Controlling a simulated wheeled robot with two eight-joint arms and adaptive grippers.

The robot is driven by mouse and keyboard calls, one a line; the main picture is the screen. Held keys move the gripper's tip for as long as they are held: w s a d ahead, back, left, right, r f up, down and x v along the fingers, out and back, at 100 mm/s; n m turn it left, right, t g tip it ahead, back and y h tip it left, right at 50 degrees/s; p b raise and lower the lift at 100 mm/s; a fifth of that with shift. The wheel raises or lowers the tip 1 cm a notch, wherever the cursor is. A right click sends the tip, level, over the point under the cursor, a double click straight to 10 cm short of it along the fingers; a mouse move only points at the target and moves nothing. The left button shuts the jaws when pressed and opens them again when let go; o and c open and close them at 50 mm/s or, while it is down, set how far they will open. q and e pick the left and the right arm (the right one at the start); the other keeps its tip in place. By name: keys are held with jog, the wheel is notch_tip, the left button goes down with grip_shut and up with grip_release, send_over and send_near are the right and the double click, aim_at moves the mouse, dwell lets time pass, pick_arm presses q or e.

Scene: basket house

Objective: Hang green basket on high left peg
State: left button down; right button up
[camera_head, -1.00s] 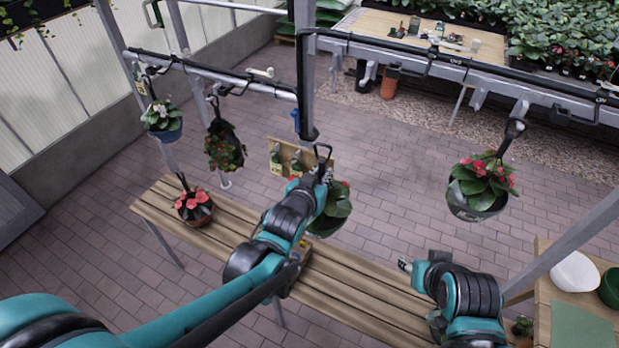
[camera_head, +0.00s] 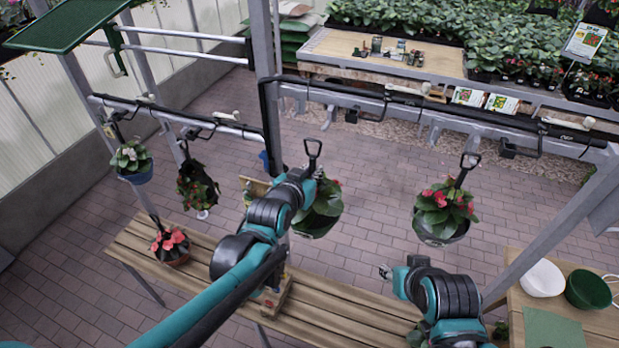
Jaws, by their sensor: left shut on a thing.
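My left gripper (camera_head: 306,182) is shut on the hanger, with the basket below the fingers. The basket is over the far side of the slatted bench and apart from the rails; my gripper partly hides it. White pegs show on the left rail (camera_head: 148,99) and on the right rail (camera_head: 427,88). I cannot tell which is the high left peg. My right gripper (camera_head: 384,272) is low over the bench and looks empty; its jaws are too small to read.
A blue pot (camera_head: 138,175) and a dark basket (camera_head: 196,194) hang at left. A grey basket (camera_head: 442,236) with red flowers hangs at right. A red-flowered pot (camera_head: 172,255) is at the bench's left end. A grey post (camera_head: 266,90) stands behind my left gripper.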

pick_arm(q)
jog(key=shift+w+d+f+b, duration=0.15)
jog(key=shift+w+d, duration=0.15)
jog(key=shift+w, duration=0.65)
jog(key=shift+w+d+r+b, duration=0.15)
jog(key=shift+w+d, duration=0.15)
jog(key=shift+w, duration=0.6)
jog(key=shift+w+d+f+b, duration=0.15)
jog(key=shift+w+d, duration=0.15)
jog(key=shift+w, duration=0.65)
jog(key=shift+w+d, duration=0.1)
jog(key=shift+w, duration=0.1)
jog(key=shift+w+d+b, duration=0.25)
jog(key=shift+w, duration=0.5)
jog(key=shift+w+d+b, duration=0.2)
jog(key=shift+w+b, duration=0.05)
jog(key=shift+w, duration=0.45)
jog(key=shift+w, duration=0.1)
jog(key=shift+w+d, duration=0.25)
jog(key=shift+w, duration=0.35)
jog(key=shift+w+b, duration=0.1)
jog(key=shift+b, duration=0.3)
